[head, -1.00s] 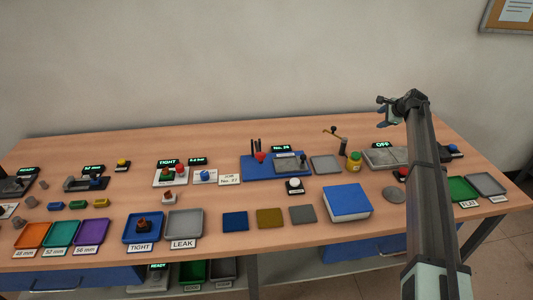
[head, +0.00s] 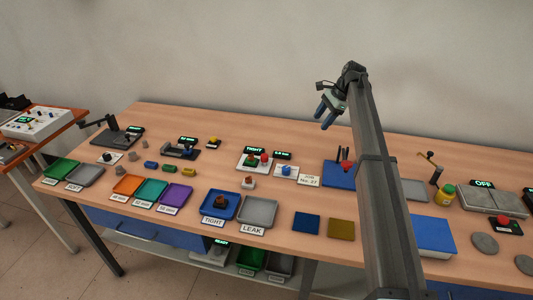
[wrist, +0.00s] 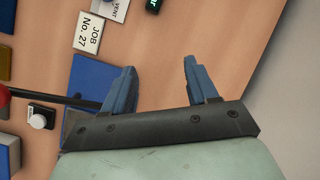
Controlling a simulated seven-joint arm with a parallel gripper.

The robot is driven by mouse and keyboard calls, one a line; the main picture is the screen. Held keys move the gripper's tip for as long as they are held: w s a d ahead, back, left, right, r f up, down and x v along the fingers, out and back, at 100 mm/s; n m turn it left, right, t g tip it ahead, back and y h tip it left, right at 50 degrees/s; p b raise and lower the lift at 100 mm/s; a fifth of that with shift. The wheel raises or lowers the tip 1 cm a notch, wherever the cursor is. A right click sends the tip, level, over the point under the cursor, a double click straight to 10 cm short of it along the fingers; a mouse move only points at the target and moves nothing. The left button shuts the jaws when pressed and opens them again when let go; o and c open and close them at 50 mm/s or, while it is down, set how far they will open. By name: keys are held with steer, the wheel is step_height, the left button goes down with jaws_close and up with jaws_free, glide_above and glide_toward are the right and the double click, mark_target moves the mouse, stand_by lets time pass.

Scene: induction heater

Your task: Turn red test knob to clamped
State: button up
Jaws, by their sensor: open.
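A red knob (head: 265,159) stands beside a green knob (head: 250,162) on a white panel (head: 243,169) in the head view. A display (head: 254,150) behind it reads TIGHT. I cannot read a clamp state on the knob. My gripper (head: 322,118) is open and empty. It is raised above the back of the table, to the right of the red knob and apart from it. The wrist view shows both blue fingers of the gripper (wrist: 159,70) spread with nothing between them. The red test knob is not recognisable in the wrist view.
A small panel with a blue knob (head: 287,168) and a JOB No. 27 card (head: 309,180) lie right of the white panel. A blue fixture (head: 337,177) with upright black rods stands below my gripper. Blue TIGHT (head: 234,200) and grey LEAK (head: 257,212) trays lie in front.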

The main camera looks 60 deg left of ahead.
mark_target(264, 155)
steer(key=s+a+r+n+h, duration=0.1)
steer(key=s+a+h, duration=0.15)
steer(key=s, duration=0.55)
steer(key=s+a+n+h, duration=0.1)
steer(key=s+a+n, duration=0.15)
steer(key=s, duration=0.55)
steer(key=shift+m+g+y, duration=0.25)
steer(key=shift+m+g, duration=0.05)
steer(key=shift+m, duration=0.15)
steer(key=x, duration=0.9)
steer(key=a+x, duration=0.1)
steer(key=x, duration=0.4)
steer(key=shift+s+r, duration=0.15)
steer(key=shift+s, duration=0.1)
steer(key=c, duration=1)
steer(key=shift+c, duration=0.2)
steer(key=shift+n, duration=0.4)
steer(key=n+h, duration=0.1)
steer(key=n, duration=0.2)
steer(key=shift+a+n+h, duration=0.15)
steer(key=shift+n+h, duration=0.15)
steer(key=shift+s+n+t+h, duration=0.1)
steer(key=shift+n+t+h, duration=0.25)
steer(key=shift+n, duration=0.75)
steer(key=shift+n+t+h, duration=0.15)
steer(key=shift+n+h, duration=0.3)
steer(key=shift+n, duration=0.65)
